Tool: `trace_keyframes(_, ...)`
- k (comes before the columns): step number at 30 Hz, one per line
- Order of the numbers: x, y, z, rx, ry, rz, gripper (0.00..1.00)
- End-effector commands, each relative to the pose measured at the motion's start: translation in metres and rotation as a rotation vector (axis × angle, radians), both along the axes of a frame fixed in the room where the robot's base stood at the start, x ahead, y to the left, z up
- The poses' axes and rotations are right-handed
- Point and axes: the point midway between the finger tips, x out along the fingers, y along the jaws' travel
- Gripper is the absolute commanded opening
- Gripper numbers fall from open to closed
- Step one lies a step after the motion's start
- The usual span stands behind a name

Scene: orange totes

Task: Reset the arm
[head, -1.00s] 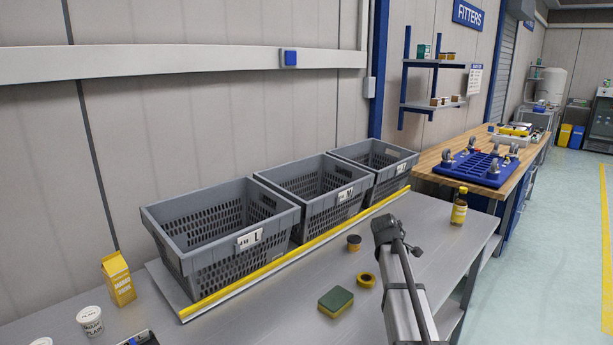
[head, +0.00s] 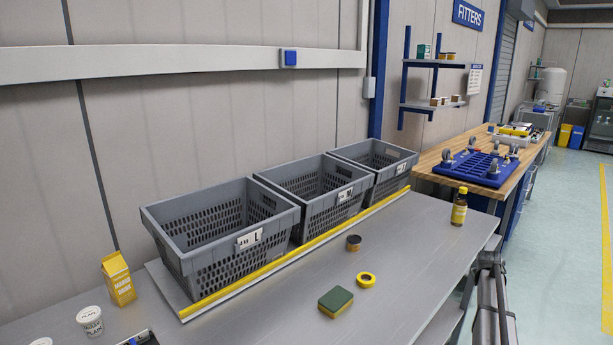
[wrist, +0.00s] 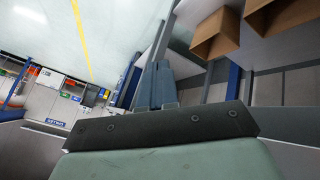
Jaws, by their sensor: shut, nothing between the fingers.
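My gripper (wrist: 160,82) shows in the wrist view, its narrow fingers together beyond a dark bolted bracket, with nothing between them. The head view shows only links of my arm, low at the right beside the bench edge; the gripper is out of that picture. The metal bench (head: 400,260) carries no part of my arm on its top.
Three grey crates (head: 218,232) line the back of the bench behind a yellow rail (head: 260,274). In front lie a green-yellow sponge (head: 336,302), yellow tape roll (head: 366,280) and dark jar (head: 353,243). A bottle (head: 459,207) stands near the right end. Cardboard boxes (wrist: 220,35) show in the wrist view.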

Motion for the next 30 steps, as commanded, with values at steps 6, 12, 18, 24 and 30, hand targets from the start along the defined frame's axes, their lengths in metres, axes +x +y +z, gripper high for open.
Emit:
trace_keyframes(6,-0.016,0.022,-0.107,0.093,0.144,0.012,0.00)
trace_keyframes(12,-0.044,0.053,-0.206,0.180,0.292,0.033,0.00)
trace_keyframes(18,-0.081,0.089,-0.300,0.270,0.441,0.057,0.00)
trace_keyframes(24,-0.128,0.128,-0.387,0.361,0.588,0.077,0.00)
trace_keyframes(30,-0.183,0.170,-0.466,0.451,0.735,0.100,0.00)
